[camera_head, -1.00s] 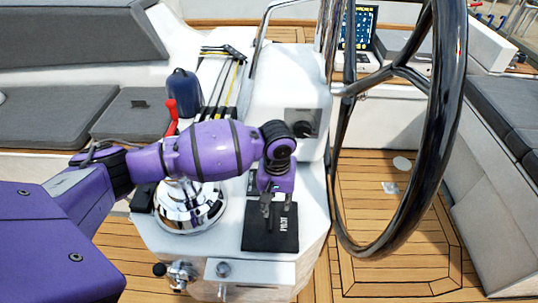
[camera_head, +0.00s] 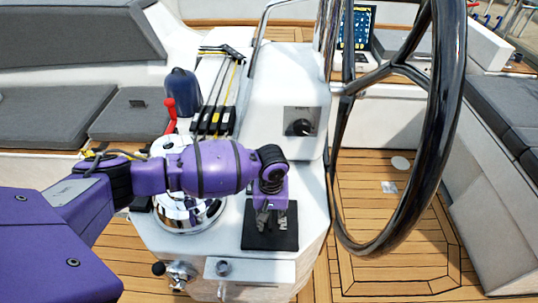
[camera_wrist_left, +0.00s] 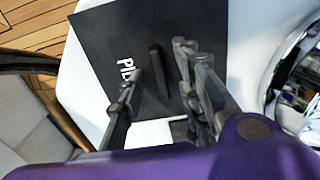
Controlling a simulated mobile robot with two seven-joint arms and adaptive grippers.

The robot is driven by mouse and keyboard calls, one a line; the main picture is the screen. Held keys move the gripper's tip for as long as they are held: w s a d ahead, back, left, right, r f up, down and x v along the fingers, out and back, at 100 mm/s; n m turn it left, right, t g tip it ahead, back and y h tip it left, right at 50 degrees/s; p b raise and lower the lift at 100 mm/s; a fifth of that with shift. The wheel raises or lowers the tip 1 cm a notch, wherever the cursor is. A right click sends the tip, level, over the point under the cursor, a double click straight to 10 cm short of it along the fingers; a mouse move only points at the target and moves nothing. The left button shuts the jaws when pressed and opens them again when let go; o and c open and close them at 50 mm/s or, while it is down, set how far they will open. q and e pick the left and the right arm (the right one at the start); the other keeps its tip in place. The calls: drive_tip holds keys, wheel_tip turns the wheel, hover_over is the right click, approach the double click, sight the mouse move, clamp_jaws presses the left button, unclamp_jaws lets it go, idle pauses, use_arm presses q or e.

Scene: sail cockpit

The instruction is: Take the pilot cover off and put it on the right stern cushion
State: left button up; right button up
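The pilot cover (camera_head: 284,240) is a flat black square with white lettering, lying on the white console. In the left wrist view the cover (camera_wrist_left: 205,25) shows a thin upright black grip (camera_wrist_left: 158,72) in its middle. My left gripper (camera_head: 267,228) is over the cover, pointing down. Its fingers (camera_wrist_left: 160,85) are apart, one on each side of the grip in that view; I cannot tell whether they touch it. A dark grey cushion (camera_head: 503,105) lies on the bench at the right edge of the head view. My right gripper is out of view.
A large black steering wheel (camera_head: 445,130) stands right of the console. A chrome compass dome (camera_head: 185,215) sits left of the cover, under my left arm. A blue cylinder (camera_head: 184,92) and a red lever (camera_head: 170,108) stand behind it. Grey cushions (camera_head: 50,115) line the left.

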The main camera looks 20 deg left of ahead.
use_arm(q)
clamp_jaws()
drive_tip(key=shift+r, duration=0.15)
